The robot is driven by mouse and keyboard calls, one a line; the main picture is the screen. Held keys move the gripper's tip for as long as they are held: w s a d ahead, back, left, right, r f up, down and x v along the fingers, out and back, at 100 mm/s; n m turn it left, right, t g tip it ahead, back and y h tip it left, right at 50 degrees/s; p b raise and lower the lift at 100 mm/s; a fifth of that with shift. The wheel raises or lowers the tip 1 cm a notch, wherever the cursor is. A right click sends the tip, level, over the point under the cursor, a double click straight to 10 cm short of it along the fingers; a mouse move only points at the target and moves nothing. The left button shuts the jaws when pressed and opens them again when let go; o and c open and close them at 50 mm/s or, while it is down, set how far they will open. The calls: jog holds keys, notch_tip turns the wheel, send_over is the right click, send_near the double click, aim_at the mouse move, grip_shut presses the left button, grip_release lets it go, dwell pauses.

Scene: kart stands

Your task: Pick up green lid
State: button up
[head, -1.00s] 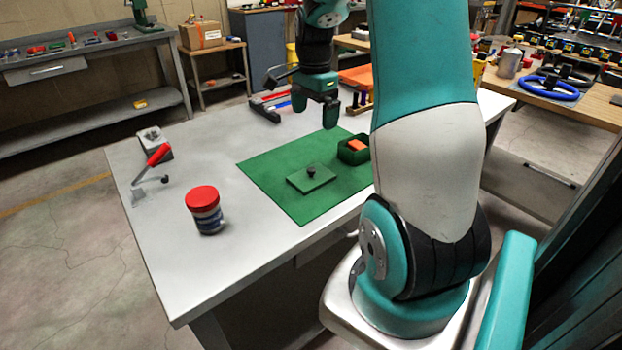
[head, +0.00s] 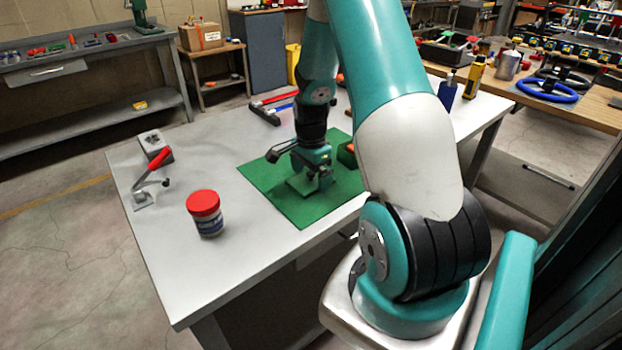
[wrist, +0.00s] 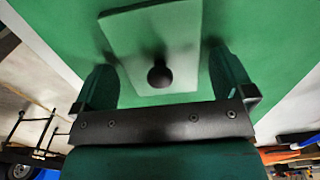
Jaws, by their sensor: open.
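The green lid (head: 301,185) is a flat plate lying on the green mat (head: 262,178) on the table. In the wrist view the lid (wrist: 150,45) shows with its dark round knob (wrist: 160,75). My gripper (head: 318,184) is low over the lid and hides part of it in the head view. In the wrist view my gripper (wrist: 165,80) is open, with one finger on each side of the knob, apart from it. I cannot tell the exact height of the fingertips above the lid.
A jar with a red lid (head: 204,207) stands at the table's left front. A red-handled clamp (head: 155,165) is at the left edge. A green box (head: 347,154), partly hidden by my arm, is right of my gripper. Red and blue bars (head: 268,108) lie at the back.

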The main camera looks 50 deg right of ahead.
jog(key=shift+f, duration=0.45)
jog(key=shift+c, duration=0.5)
jog(key=c, duration=0.7)
jog(key=shift+r, duration=0.2)
